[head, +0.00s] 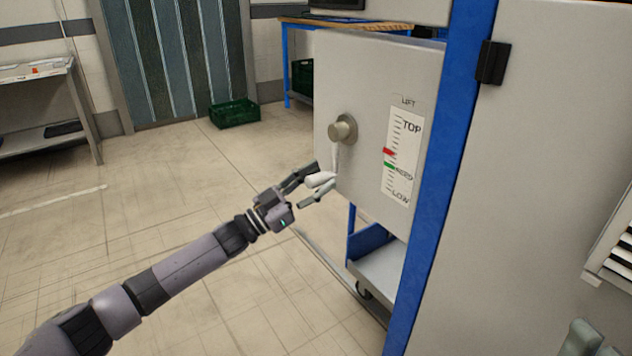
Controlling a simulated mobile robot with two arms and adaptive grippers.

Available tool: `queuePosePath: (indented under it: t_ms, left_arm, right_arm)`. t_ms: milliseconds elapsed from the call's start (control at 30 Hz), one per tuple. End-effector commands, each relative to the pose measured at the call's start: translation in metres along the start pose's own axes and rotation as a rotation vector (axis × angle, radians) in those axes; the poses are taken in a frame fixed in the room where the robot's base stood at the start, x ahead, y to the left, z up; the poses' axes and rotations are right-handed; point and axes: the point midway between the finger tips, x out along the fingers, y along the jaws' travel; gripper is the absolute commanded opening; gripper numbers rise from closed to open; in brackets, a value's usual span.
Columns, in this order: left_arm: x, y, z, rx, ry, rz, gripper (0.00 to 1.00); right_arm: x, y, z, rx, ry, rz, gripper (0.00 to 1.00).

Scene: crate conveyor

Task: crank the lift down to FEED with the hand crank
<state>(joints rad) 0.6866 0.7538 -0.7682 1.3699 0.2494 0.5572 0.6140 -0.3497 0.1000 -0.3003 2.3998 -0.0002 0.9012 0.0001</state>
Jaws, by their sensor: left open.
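The hand crank has a round hub (343,129) on the grey lift panel (370,75). Its arm hangs down to a pale handle (320,180) near the panel's lower left edge. My left gripper (315,186) is open, with one finger above and one below the handle in the picture. I cannot tell whether either finger touches it. The lift scale (402,150) reads TOP, FEED and LOW. Its red pointer (389,151) is a little above the green mark (389,165) at FEED.
A blue post (440,180) and a grey cabinet wall (530,180) stand right of the panel. A low grey cart (385,270) is below it. A green crate (234,113) lies on the floor behind. The floor at left is clear, with a shelf (35,105) beyond.

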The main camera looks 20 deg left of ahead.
Motion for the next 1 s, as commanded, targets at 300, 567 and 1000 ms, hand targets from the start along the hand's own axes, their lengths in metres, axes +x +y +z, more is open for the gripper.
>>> queuePosePath:
  t_ms: [300,567,1000]
  left_arm:
    - [-0.0002,0.0,-0.0001,0.0,0.0,0.0,0.33]
    - [-0.0004,0.0,-0.0002,0.0,0.001,0.0,0.16]
    - [-0.0004,0.0004,-0.0001,-0.001,0.001,0.001,0.0]
  right_arm:
    - [0.0001,-0.0001,0.0002,0.0,-0.001,0.0,0.4]
    - [0.0001,-0.0001,0.0002,0.0,-0.002,0.0,0.4]
    - [0.0001,0.0,0.0002,0.0,-0.002,0.0,0.4]
